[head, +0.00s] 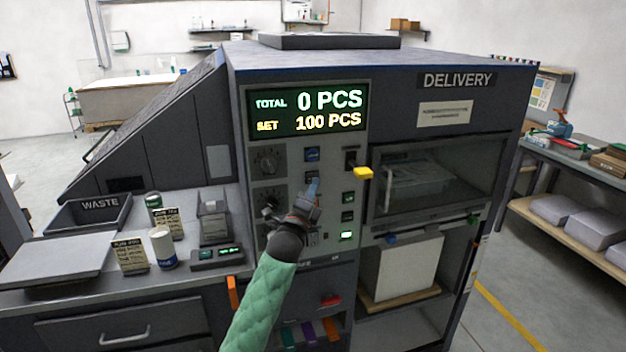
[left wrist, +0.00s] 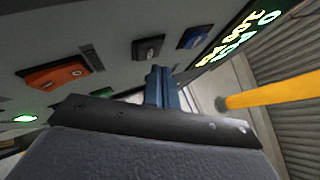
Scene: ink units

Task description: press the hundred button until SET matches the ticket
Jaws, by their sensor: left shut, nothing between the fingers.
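The display (head: 307,111) on the grey control panel reads TOTAL 0 PCS and SET 100 PCS. A blue button (head: 312,154) sits under it, with a dark button (head: 311,179) just below. Which one is the hundred button cannot be read. My left gripper (head: 313,188) is shut and empty, its blue fingertips in front of the panel by the dark button; contact cannot be told. The left wrist view shows the fingers (left wrist: 160,86), the dark button (left wrist: 148,47) and the blue button (left wrist: 193,38). Small printed cards (head: 130,256) stand on the left bench, too small to read. My right gripper is out of view.
Green buttons (head: 348,198) and dark knobs (head: 267,160) flank the fingers. A waste tray (head: 88,213) and white jar (head: 163,247) are on the bench.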

